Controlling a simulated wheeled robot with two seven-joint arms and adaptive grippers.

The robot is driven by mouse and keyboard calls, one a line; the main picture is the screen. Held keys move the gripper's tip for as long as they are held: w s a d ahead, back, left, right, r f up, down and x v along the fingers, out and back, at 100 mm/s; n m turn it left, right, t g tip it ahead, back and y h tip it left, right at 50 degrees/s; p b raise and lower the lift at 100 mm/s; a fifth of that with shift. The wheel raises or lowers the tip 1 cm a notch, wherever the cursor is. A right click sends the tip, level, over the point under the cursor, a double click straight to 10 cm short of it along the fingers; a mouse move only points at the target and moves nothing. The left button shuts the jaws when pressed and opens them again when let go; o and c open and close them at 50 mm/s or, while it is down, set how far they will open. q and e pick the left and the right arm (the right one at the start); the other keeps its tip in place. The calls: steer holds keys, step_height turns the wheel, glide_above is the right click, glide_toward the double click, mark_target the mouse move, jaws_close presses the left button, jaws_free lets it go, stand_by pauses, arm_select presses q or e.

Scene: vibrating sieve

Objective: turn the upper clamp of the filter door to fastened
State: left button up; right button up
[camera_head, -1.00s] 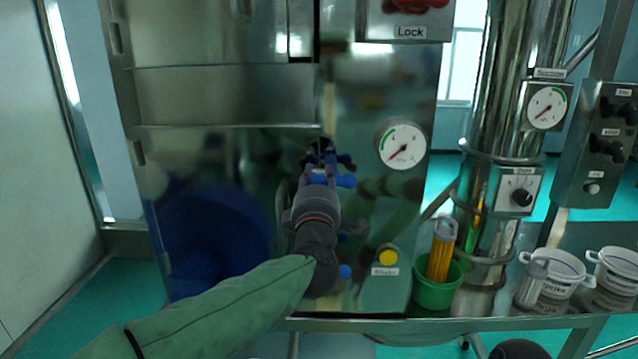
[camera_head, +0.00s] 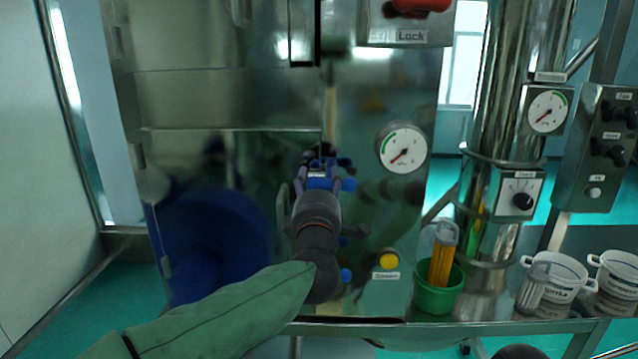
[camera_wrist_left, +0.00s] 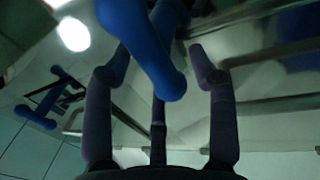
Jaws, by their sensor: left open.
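The upper clamp of the filter door has blue handle parts (camera_head: 347,184) and sits at the right edge of the door, left of the round gauge. My left gripper (camera_head: 321,165) is at this clamp, and its wrist hides much of it. In the left wrist view, a blue handle (camera_wrist_left: 152,45) reaches between the spread fingers of my left gripper (camera_wrist_left: 160,75). The fingers are open, with gaps visible beside the handle. Whether a finger touches it, I cannot tell. The filter door (camera_head: 225,160) is a shiny steel panel that looks flush with its frame.
Another blue-handled clamp (camera_head: 346,275) is lower down, partly behind my left wrist. A yellow button (camera_head: 389,260), a gauge (camera_head: 402,149) and a red lock handle (camera_head: 415,6) are nearby. A green cup (camera_head: 437,292) with yellow sticks stands on the shelf at right.

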arm_select(q)
steer(key=s+f, duration=0.2)
steer(key=s, duration=0.9)
steer(key=shift+s+f, duration=0.15)
steer(key=shift+s, duration=0.15)
